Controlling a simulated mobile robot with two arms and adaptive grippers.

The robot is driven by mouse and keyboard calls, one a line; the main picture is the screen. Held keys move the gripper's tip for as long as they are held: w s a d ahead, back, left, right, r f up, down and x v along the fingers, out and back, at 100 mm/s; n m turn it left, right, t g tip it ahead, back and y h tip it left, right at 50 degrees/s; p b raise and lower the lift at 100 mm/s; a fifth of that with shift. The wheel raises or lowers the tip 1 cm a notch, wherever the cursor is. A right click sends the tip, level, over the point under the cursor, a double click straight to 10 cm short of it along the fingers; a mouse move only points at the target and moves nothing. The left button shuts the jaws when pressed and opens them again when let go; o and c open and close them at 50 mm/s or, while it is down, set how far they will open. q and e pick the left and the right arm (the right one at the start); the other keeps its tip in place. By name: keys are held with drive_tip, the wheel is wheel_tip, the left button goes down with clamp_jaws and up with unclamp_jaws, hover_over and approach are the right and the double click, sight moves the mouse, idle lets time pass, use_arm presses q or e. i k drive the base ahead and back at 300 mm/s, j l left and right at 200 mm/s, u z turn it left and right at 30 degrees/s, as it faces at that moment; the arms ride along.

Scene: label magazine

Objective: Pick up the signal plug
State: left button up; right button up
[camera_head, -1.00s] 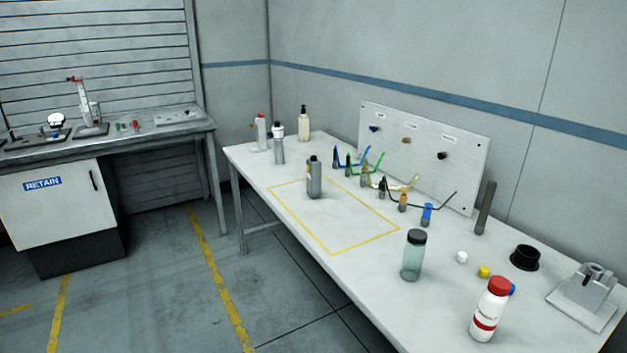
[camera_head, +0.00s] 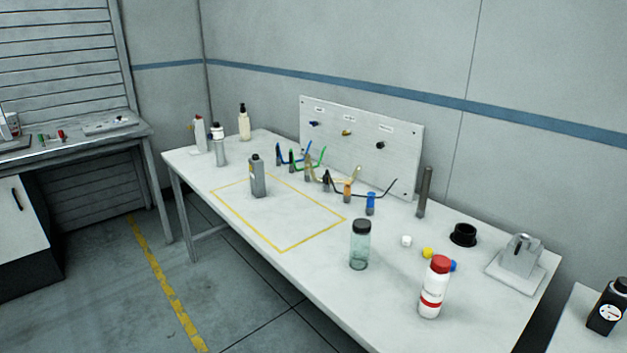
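Several small plugs with coloured cables stand in a row on the white table. They include a green-cabled plug (camera_head: 291,160), a dark plug (camera_head: 326,183), an orange plug (camera_head: 347,191) and a blue plug (camera_head: 370,204). Behind them a white panel (camera_head: 400,168) stands upright with three sockets coloured blue, yellow and black. The labels above the sockets are too small to read, so I cannot tell which plug is the signal plug. Neither of my grippers is in view.
A clear dark-capped jar (camera_head: 359,247), red-capped bottle (camera_head: 433,290), small caps, black ring (camera_head: 463,235) and grey fixture (camera_head: 518,260) occupy the near right. The table's front left is clear.

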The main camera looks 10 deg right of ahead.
sight(327, 178)
drive_tip(key=z, duration=0.55)
drive_tip(key=i+j+z, duration=0.15)
drive_tip(key=j+z, duration=0.25)
drive_tip(key=j, duration=0.2)
drive_tip(key=j+z, duration=0.4)
drive_tip(key=j, duration=0.2)
drive_tip(key=j+z, duration=0.45)
drive_tip(key=j, duration=0.2)
